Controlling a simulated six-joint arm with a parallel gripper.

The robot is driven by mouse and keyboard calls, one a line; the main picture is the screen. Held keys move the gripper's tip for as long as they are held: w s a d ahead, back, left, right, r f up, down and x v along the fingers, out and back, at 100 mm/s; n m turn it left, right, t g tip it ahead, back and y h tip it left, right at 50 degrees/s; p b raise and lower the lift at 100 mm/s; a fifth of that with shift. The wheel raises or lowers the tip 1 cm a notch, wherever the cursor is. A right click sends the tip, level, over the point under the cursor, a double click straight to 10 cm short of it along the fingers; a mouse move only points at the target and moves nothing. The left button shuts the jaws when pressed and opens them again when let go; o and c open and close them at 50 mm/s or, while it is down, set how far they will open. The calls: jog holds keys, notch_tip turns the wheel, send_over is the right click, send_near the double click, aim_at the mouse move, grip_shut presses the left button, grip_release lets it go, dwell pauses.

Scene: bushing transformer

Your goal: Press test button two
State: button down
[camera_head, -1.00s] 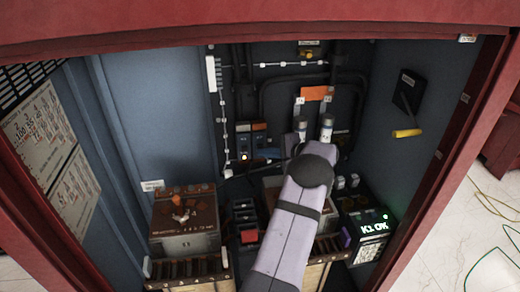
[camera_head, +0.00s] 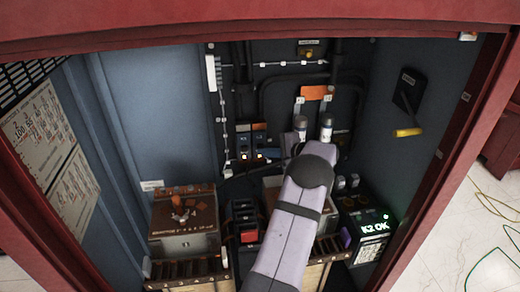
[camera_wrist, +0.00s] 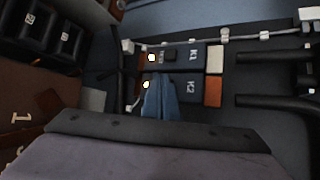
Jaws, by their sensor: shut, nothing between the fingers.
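Two relay modules sit side by side on the back panel. In the wrist view the K1 module (camera_wrist: 185,57) shows a lit lamp (camera_wrist: 151,58) and a dark square button (camera_wrist: 169,56). The K2 module (camera_wrist: 194,86) also has a lit lamp (camera_wrist: 146,85). My gripper (camera_wrist: 160,84) is shut and empty, with its blue fingertips over K2, hiding the matching button spot; contact cannot be told. In the head view both modules' lamps (camera_head: 244,157) (camera_head: 259,156) glow left of my arm. The display (camera_head: 375,226) reads "K2 OK".
Black pipes and an orange plate (camera_head: 314,93) are on the back panel. A yellow-ended lever (camera_head: 408,132) is on the right wall. A brown-topped box (camera_head: 184,207) stands at the lower left, and red cabinet edges frame the opening.

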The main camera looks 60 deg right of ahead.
jog(key=shift+s+a+b, duration=0.3)
jog(key=shift+s+a, duration=0.1)
jog(key=shift+s, duration=0.05)
jog(key=shift+s+a, duration=0.1)
jog(key=s+a+b, duration=0.2)
jog(key=s+a, duration=0.1)
jog(key=shift+s+a, duration=0.15)
jog(key=shift+a, duration=0.05)
dwell(0.5)
dwell(0.6)
jog(key=w+a+f+n+g+y, duration=0.2)
jog(key=w+a+n+g+y, duration=0.15)
jog(key=a, duration=1.05)
jog(key=w+a+f+n+g+y, duration=0.25)
jog(key=w+a+n, duration=0.25)
jog(key=a, duration=1)
jog(key=s+a+f+n+g+h, duration=0.2)
jog(key=s+a+n+g, duration=0.1)
jog(key=s+a+n, duration=0.4)
jog(key=s+a+f+n+g+h, duration=0.1)
jog(key=s+a+n+g, duration=0.3)
jog(key=a, duration=1)
jog(key=s+n+h, duration=0.1)
jog(key=s+n, duration=0.2)
jog(key=s, duration=0.2)
jog(key=shift+s+f+h, duration=0.15)
jog(key=shift+f+h, duration=0.2)
jog(key=shift+h, duration=0.05)
